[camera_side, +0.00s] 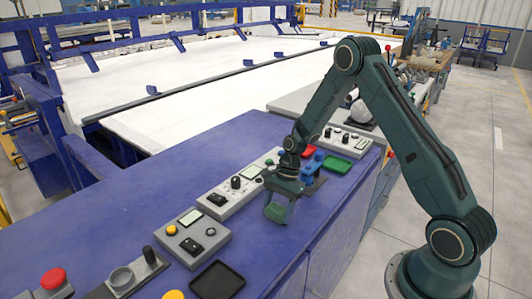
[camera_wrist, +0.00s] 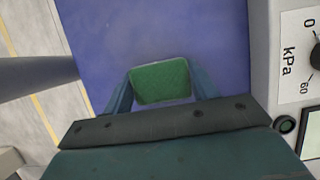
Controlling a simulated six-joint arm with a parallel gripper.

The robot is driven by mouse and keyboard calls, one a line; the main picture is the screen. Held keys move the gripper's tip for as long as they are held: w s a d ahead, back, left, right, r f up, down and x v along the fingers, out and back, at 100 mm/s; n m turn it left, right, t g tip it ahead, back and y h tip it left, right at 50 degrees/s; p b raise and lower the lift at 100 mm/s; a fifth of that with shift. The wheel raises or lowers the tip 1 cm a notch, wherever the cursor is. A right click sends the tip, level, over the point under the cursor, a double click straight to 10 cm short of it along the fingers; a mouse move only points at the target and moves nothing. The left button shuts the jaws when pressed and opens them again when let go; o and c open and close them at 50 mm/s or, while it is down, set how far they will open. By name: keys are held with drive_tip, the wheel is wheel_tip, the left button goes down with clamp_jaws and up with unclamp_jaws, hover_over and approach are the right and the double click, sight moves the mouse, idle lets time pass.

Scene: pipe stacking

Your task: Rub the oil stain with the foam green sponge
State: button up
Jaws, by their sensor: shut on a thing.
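The green sponge (camera_wrist: 160,82) is between the two fingers of my gripper (camera_wrist: 162,95) in the wrist view. My gripper is shut on it. In the side view the sponge (camera_side: 277,213) hangs below my gripper (camera_side: 280,200), near the front edge of the blue bench (camera_side: 130,190). I cannot tell whether the sponge touches the bench top. I cannot make out an oil stain in either view. The blue surface around the sponge looks plain in the wrist view.
Control boxes (camera_side: 190,237) with knobs and displays line the bench. A gauge panel (camera_wrist: 296,60) is close on the right in the wrist view.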

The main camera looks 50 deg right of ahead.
sight(252, 241)
drive_tip(key=a, duration=0.9)
drive_tip(key=shift+a, duration=0.35)
drive_tip(key=shift+a+r, duration=0.1)
drive_tip(key=shift+a, duration=0.05)
wheel_tip(252, 241, up, 8)
idle(0.3)
idle(0.5)
